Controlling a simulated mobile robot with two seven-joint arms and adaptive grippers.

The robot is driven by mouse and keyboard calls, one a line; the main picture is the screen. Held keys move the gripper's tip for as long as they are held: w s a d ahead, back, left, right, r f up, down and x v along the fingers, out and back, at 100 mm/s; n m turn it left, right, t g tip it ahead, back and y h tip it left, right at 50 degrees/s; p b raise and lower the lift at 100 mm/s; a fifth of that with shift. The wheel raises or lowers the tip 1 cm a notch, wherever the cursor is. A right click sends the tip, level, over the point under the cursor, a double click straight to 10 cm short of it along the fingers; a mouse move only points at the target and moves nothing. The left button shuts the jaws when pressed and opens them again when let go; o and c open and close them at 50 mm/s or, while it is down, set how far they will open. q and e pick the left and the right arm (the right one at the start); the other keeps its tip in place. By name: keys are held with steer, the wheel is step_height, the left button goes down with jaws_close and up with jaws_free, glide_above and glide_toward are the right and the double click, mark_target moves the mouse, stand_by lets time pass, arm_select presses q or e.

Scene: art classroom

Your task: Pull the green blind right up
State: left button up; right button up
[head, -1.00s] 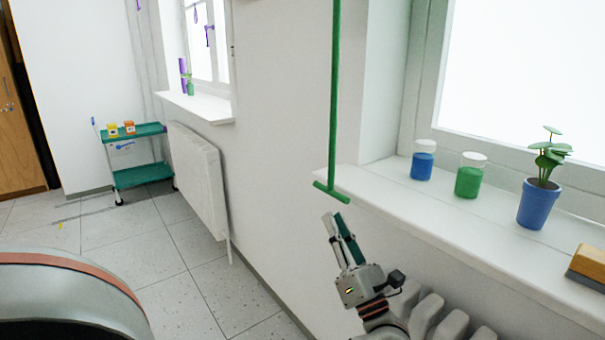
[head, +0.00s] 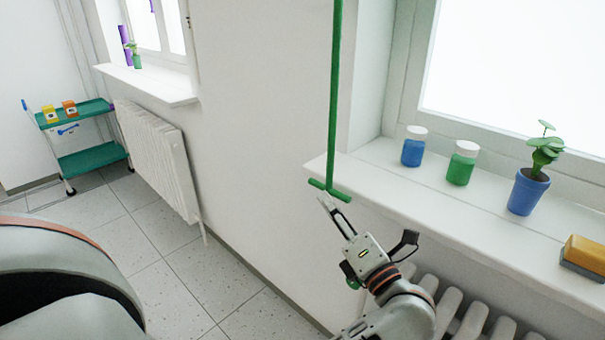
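A green rod (head: 334,100) hangs down in front of the wall and ends in a short green crossbar (head: 329,190), level with the sill corner. The blind itself is out of the frame above. The rod does not appear held.
The near windowsill (head: 420,195) carries a blue jar (head: 413,152), a green jar (head: 461,168), a potted plant (head: 528,190) and a yellow block (head: 586,252). A radiator (head: 470,318) is below. A green trolley (head: 92,158) and another radiator (head: 155,155) stand at left.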

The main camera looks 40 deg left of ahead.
mark_target(314, 180)
arm_select(q)
steer(key=shift+x, duration=3.85)
jaws_close()
